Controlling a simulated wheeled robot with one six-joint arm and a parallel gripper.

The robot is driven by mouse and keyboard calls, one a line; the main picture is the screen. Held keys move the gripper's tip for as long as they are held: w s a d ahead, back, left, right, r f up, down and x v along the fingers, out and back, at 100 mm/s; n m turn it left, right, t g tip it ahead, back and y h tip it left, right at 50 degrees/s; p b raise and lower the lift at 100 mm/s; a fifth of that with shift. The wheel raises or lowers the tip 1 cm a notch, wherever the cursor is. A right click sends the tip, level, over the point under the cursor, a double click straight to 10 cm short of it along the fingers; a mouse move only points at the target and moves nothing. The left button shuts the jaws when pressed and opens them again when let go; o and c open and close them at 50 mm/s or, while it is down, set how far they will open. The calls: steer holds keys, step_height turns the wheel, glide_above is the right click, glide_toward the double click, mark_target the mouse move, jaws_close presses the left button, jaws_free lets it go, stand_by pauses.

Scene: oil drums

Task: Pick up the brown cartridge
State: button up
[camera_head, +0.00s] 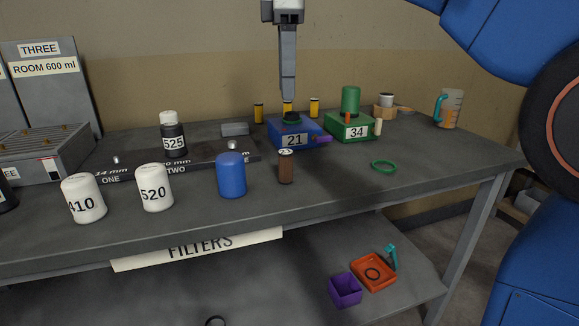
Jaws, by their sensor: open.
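The brown cartridge (286,168) stands upright on the dark grey bench, in front of a blue box marked 21 (292,139). It is a small cylinder with a pale top bearing dark marks. My gripper (288,94) hangs from the top edge of the picture, pointing down, its tip higher in the picture than the cartridge and apart from it. I see it edge-on, as one long grey finger; the other finger is hidden. It is open with nothing visible in it. Its exact depth relative to the cartridge is hard to tell.
A blue cylinder (231,175) stands left of the cartridge. White containers 520 (154,188) and 410 (83,199) are farther left. A green box marked 34 (350,132) is behind right. A green ring (384,167) lies right. The bench front near the cartridge is clear.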

mark_target(286, 151)
step_height(286, 151, down, 17)
steer(key=shift+w+r, duration=0.1)
stand_by(0.7)
steer(key=shift+c, duration=0.2)
steer(key=c, duration=1.1)
steer(key=shift+c, duration=0.2)
steer(key=shift+r, duration=0.15)
